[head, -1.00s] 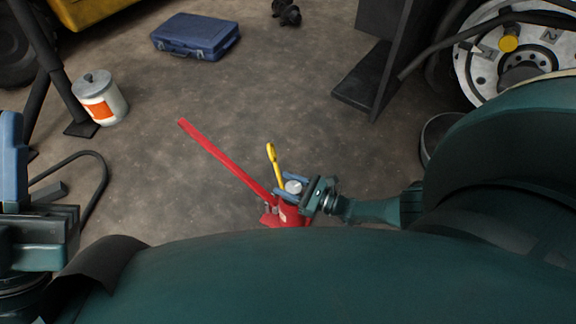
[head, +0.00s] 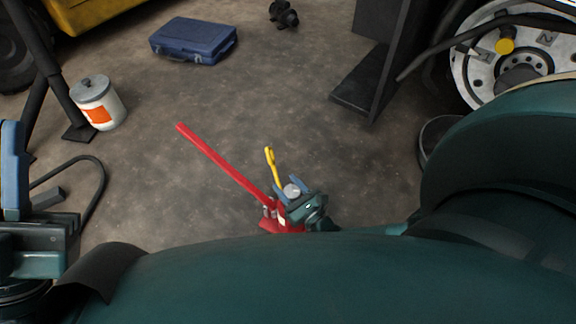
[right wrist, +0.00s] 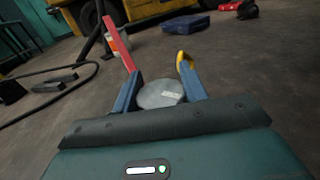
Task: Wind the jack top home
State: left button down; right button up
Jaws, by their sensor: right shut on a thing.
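The red jack (head: 284,224) stands on the floor at the lower middle of the head view, its base partly hidden by my body. Its round grey top (head: 292,191) sits between the blue fingers of my right gripper (head: 288,193). In the right wrist view the grey top (right wrist: 160,96) shows between both fingers, and the gripper is shut on it. A long red handle (head: 222,163) slants up and left from the jack. A yellow piece (head: 270,163) stands up beside the top. My left gripper (head: 14,165) is partly cut off at the left edge; its opening cannot be judged.
A blue case (head: 194,41) and a white can with an orange label (head: 98,104) stand on the floor beyond. A dark metal upright (head: 378,70) and a wheel (head: 512,58) are at right. A black hose (head: 98,190) curves at left. The middle floor is clear.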

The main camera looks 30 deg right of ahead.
jog(key=shift+r, duration=0.1)
dwell(0.3)
jog(key=o, duration=1)
jog(key=shift+s, duration=0.1)
